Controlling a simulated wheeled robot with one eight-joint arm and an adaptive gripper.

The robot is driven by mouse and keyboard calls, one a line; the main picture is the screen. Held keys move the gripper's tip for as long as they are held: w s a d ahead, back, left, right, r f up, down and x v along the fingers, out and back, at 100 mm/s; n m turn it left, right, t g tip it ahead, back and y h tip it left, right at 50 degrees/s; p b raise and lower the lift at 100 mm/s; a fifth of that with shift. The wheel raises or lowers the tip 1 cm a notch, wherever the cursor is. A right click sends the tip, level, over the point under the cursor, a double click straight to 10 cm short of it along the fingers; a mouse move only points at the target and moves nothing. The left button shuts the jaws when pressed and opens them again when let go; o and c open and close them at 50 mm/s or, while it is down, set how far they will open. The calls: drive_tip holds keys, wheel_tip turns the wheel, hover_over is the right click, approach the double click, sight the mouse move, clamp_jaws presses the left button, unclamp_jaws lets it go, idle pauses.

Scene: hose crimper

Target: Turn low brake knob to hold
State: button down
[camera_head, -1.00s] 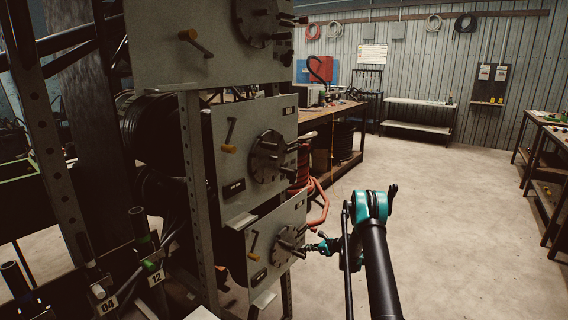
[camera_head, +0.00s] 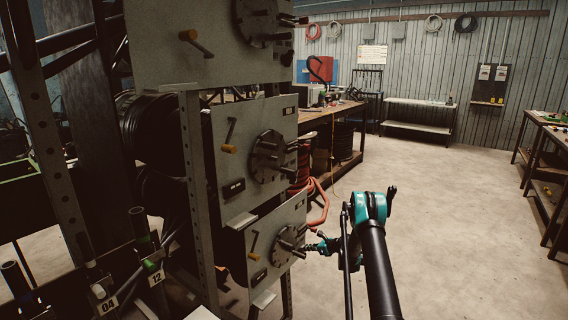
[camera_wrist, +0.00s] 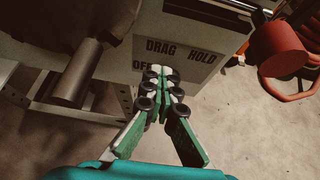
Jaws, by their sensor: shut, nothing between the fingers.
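The low panel (camera_head: 280,240) is the bottom one of three stacked grey panels in the head view. It carries a round disc with pegs (camera_head: 287,246) and a crank with a yellow grip. My gripper (camera_head: 318,246) is at its right side, close to the disc. In the wrist view, a plate marked OFF, DRAG and HOLD (camera_wrist: 202,53) is on the panel. My gripper (camera_wrist: 162,72) is shut, its fingertips in front of the plate's lower left, near OFF. The brake knob cannot be made out; the fingertips may hide it.
A thick grey peg (camera_wrist: 76,72) stands out left of my fingers. A red round part (camera_wrist: 278,50) is at the upper right. The middle panel (camera_head: 240,170) is just above the low one. A workbench (camera_head: 325,115) stands behind; open floor (camera_head: 450,220) lies to the right.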

drive_tip(key=shift+w+d+r, duration=0.1)
drive_tip(key=shift+w+d, duration=0.4)
drive_tip(key=shift+w, duration=0.2)
drive_tip(key=shift+w+d, duration=0.2)
drive_tip(key=shift+w, duration=0.05)
drive_tip(key=shift+w+d+f, duration=0.2)
drive_tip(key=shift+w+d, duration=0.25)
drive_tip(key=shift+w, duration=0.15)
idle(0.6)
drive_tip(key=shift+r, duration=0.15)
drive_tip(key=s+d, duration=0.2)
drive_tip(key=d, duration=0.1)
drive_tip(key=s+d, duration=0.1)
drive_tip(key=d, duration=0.1)
drive_tip(key=shift+s+r, duration=0.15)
drive_tip(key=shift+r, duration=0.1)
idle(0.4)
